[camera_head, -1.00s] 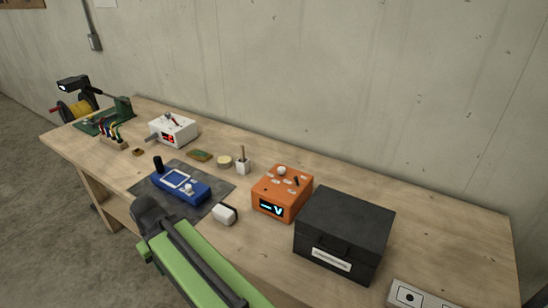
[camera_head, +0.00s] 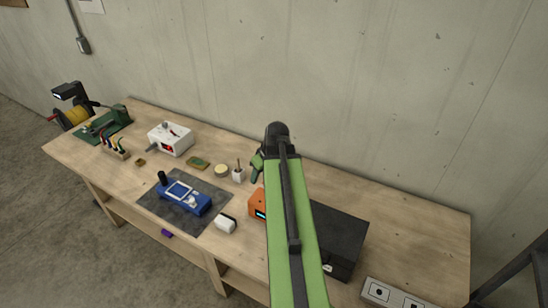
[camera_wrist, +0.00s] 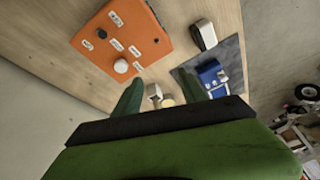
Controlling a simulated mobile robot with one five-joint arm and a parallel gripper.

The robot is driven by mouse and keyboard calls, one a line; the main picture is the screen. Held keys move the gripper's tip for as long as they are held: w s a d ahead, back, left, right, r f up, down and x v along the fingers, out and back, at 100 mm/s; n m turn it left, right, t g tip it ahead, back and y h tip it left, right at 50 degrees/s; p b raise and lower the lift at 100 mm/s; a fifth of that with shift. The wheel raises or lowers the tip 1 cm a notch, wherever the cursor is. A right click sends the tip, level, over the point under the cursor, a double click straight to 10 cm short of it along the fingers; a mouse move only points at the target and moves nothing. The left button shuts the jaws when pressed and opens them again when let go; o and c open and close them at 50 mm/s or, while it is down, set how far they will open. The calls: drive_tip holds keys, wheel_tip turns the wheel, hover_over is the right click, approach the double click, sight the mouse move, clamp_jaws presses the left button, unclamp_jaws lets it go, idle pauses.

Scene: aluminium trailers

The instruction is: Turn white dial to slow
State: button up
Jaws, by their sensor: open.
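The orange box (camera_wrist: 121,42) in the wrist view has a round white dial (camera_wrist: 121,66), a small dark knob (camera_wrist: 101,33) and several white labels too small to read. In the head view my arm covers most of the orange box (camera_head: 257,205) and its dial. In the head view the gripper (camera_head: 257,166) shows partly behind my arm.
A black case (camera_head: 340,238) stands right of the orange box. A white block (camera_head: 226,223), a small white cup with a stick (camera_head: 238,175), a round tin (camera_head: 221,170) and a white box (camera_head: 170,138) stand to the left. The bench's right end (camera_head: 420,230) is mostly clear.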

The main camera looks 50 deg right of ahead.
drive_tip(key=s+d+r+t+p, duration=0.1)
drive_tip(key=s+d+r+p, duration=0.1)
drive_tip(key=s+d+r, duration=0.45)
drive_tip(key=shift+h, duration=0.3)
drive_tip(key=b+x, duration=0.5)
drive_tip(key=x, duration=0.1)
drive_tip(key=d+b+x, duration=0.1)
drive_tip(key=b+x, duration=0.4)
drive_tip(key=x, duration=0.2)
drive_tip(key=b+x, duration=0.6)
drive_tip(key=shift+w+d, duration=0.25)
drive_tip(key=shift+r, duration=0.1)
